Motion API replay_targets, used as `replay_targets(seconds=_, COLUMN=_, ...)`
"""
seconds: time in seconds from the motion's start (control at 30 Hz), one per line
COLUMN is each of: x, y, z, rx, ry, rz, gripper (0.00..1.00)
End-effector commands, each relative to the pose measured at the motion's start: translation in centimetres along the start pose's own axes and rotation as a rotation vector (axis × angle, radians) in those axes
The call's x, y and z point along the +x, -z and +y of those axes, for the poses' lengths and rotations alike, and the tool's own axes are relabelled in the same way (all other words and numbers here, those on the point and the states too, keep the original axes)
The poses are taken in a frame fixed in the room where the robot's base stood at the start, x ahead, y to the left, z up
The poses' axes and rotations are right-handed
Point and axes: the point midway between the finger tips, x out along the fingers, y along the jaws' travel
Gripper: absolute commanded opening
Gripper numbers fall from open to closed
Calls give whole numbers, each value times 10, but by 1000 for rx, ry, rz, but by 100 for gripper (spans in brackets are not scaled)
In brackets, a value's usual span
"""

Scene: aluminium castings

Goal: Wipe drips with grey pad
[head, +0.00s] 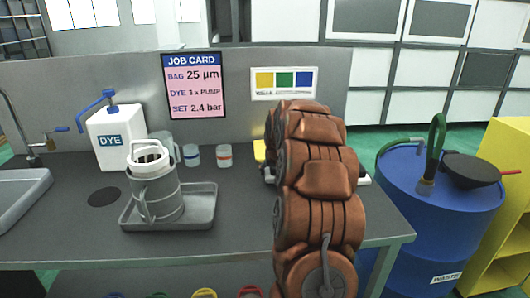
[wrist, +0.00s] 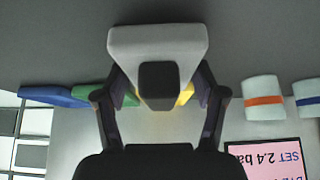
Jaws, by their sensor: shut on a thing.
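In the wrist view, which is upside down, a light grey pad (wrist: 158,42) sits between the fingers of my gripper (wrist: 158,88). The gripper is shut on it, and the pad is over or on the dark grey counter; I cannot tell whether it touches. In the head view my arm hides the gripper and most of the pad. A grey tray (head: 205,208) on the counter (head: 75,215) holds a grey jug-like housing (head: 163,198) with a white insert (head: 148,155). I cannot make out any drips.
A white DYE pump bottle (head: 117,138), two banded jars (head: 224,155) and a sink (head: 20,188) are on the counter. Blue (wrist: 55,95), green (wrist: 90,94) and yellow (wrist: 186,93) items lie by the wall. A blue WASTE drum (head: 430,215) stands at right.

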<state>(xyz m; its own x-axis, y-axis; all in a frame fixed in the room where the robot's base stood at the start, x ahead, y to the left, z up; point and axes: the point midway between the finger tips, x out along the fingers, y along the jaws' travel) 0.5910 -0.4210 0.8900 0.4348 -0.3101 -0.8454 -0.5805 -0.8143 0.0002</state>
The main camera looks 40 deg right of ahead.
Motion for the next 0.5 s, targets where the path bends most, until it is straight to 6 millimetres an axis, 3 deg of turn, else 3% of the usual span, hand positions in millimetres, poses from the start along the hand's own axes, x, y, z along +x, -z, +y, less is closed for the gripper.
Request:
replay_targets(seconds=0.03, x=-12, y=10, z=-3, rx=-3, ry=3, rz=11, gripper=38)
replay_targets(seconds=0.5, x=-47, y=32, z=-9, rx=-10, ry=7, rz=12, gripper=38)
